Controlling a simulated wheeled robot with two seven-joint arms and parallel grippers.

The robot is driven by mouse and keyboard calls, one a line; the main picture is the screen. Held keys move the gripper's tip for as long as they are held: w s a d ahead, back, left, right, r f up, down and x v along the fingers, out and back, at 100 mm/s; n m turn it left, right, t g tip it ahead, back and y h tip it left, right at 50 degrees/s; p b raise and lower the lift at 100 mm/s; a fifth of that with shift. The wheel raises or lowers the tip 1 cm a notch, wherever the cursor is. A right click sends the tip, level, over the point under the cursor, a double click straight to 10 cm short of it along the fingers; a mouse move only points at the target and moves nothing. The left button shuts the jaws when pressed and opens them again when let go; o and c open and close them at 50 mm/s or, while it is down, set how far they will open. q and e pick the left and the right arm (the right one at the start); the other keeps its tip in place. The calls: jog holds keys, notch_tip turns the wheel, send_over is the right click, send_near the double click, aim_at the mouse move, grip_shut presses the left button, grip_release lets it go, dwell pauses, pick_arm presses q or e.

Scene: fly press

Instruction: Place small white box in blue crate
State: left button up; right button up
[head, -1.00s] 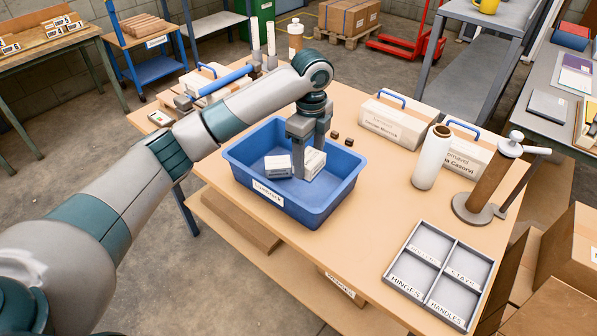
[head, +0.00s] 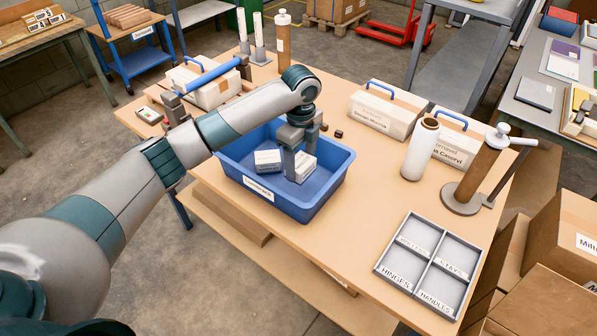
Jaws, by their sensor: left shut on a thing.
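The blue crate (head: 322,190) stands on the wooden table with a white label on its front. Two small white boxes are inside it. One white box (head: 267,158) lies to the left of my left gripper, apart from the fingers. My left gripper (head: 296,171) points down into the crate and is shut on the other small white box (head: 307,163), partly hidden behind the fingers. That box is low in the crate; whether it touches the floor I cannot tell. My right gripper is not in view.
A grey divided tray (head: 428,265) lies at the table's near right. A white roll (head: 420,150), a brown cylinder on a stand (head: 478,165) and two white cases with blue handles (head: 382,112) stand to the right. Small dark blocks (head: 338,133) lie behind the crate.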

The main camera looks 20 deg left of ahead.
pick_arm(q)
jog(key=shift+w+f, duration=0.1)
jog(key=shift+f, duration=0.55)
jog(key=shift+f, duration=0.1)
notch_tip(320, 180, down, 3)
jog(key=shift+r+p, duration=0.2)
jog(key=shift+p, duration=0.4)
jog(key=shift+f, duration=0.45)
jog(key=shift+f, duration=0.15)
jog(key=o, duration=1.3)
jog(key=shift+c, duration=0.2)
